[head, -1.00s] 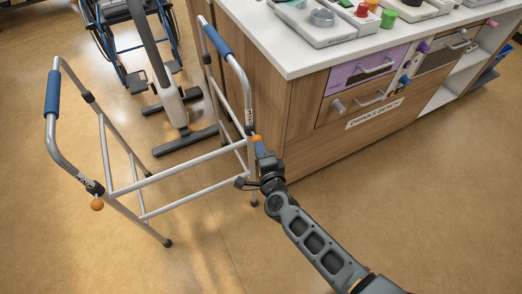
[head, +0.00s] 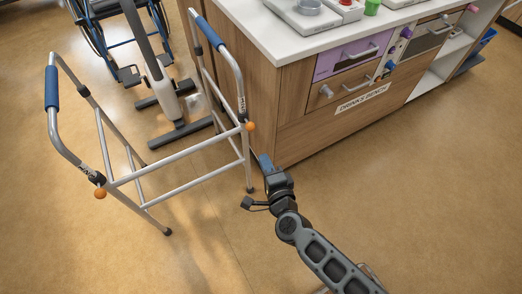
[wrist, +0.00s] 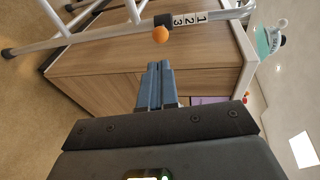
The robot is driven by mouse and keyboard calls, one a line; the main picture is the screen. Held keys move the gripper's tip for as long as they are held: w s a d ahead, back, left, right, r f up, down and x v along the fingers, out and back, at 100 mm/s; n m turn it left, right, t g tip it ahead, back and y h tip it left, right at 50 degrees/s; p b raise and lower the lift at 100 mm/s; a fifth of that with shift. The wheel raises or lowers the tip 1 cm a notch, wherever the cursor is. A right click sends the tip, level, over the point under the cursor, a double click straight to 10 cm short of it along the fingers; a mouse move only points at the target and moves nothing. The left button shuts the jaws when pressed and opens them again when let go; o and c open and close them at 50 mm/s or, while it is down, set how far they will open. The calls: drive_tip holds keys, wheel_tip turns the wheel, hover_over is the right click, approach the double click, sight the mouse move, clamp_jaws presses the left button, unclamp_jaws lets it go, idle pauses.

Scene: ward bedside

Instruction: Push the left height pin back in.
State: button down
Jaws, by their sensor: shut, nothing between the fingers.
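A grey walking frame (head: 183,154) with blue handgrips stands upright on the floor. It has an orange height pin on each side: one on the picture-left leg (head: 100,192) and one on the picture-right leg (head: 250,126). My gripper (head: 265,162) is shut and empty, below and just right of the picture-right pin, apart from it. In the wrist view, an orange pin (wrist: 160,34) shows as a round knob beside a 1-2-3 number label, beyond my closed fingertips (wrist: 154,68). How deep either pin sits is hard to tell.
A wooden drinks bench (head: 300,125) stands close behind and right of the frame, its corner near my gripper. The floor in front and to the left is clear.

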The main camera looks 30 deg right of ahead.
drive_tip(key=shift+v, duration=0.9)
drive_tip(key=s+r+n+y, duration=0.1)
drive_tip(key=s+r+n, duration=0.9)
drive_tip(key=s, duration=0.6)
drive_tip(key=s+d+r+n+y, duration=0.1)
drive_tip(key=s+r+n+y, duration=0.1)
drive_tip(key=s+r+n, duration=0.8)
drive_tip(key=s+r, duration=0.5)
drive_tip(key=s, duration=0.1)
drive_tip(key=shift+r+g, duration=0.15)
drive_tip(key=shift+g, duration=0.15)
drive_tip(key=shift+s+d, duration=0.1)
